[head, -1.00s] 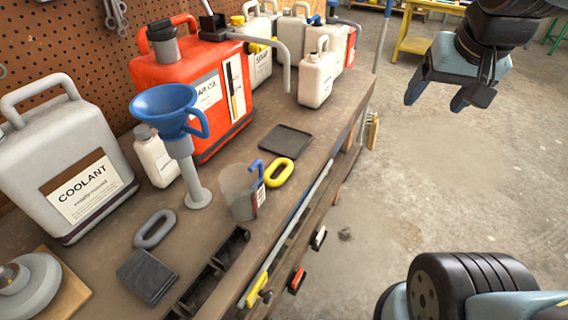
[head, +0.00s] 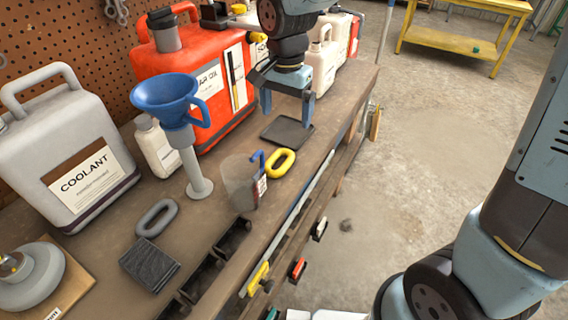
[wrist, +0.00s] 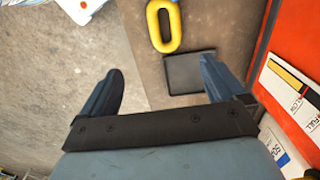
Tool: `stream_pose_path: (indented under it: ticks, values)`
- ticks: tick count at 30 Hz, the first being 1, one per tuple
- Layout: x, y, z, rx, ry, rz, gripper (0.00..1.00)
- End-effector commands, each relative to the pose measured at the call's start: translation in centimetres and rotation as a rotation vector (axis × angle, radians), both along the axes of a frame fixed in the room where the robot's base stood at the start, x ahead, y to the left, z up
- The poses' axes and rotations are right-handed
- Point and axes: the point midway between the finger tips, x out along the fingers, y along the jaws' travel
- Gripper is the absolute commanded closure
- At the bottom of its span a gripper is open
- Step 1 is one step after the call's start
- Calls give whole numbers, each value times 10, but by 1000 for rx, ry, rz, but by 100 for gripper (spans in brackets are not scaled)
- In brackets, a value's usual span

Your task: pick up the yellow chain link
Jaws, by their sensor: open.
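The yellow chain link (head: 281,163) lies flat on the workbench, just right of a clear measuring cup with a blue handle (head: 243,182). It also shows in the wrist view (wrist: 152,26), at the top, beyond the fingertips. My gripper (head: 287,113) is open and empty, pointing down above a dark flat tray (head: 292,134), behind the link. In the wrist view my gripper's fingers (wrist: 162,84) are spread wide, with nothing between them. A grey chain link (head: 157,217) lies nearer on the bench.
A blue funnel (head: 167,98) on a grey stand rises left of the cup. A red oil can (head: 167,72) stands behind, close to my gripper. A grey coolant jug (head: 62,145) stands at left. Open floor (head: 400,150) lies right of the bench.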

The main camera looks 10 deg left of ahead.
Motion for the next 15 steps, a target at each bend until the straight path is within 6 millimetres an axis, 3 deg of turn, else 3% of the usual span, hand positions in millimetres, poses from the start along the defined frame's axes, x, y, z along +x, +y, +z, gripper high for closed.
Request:
stream_pose_path:
  ticks: [3, 8, 15]
  values:
    - [-3, 12, -9, -7, 16, -12, 4]
    - [-3, 16, -24, -9, 22, -18, 4]
    - [-4, 15, -66, -10, 23, -18, 4]
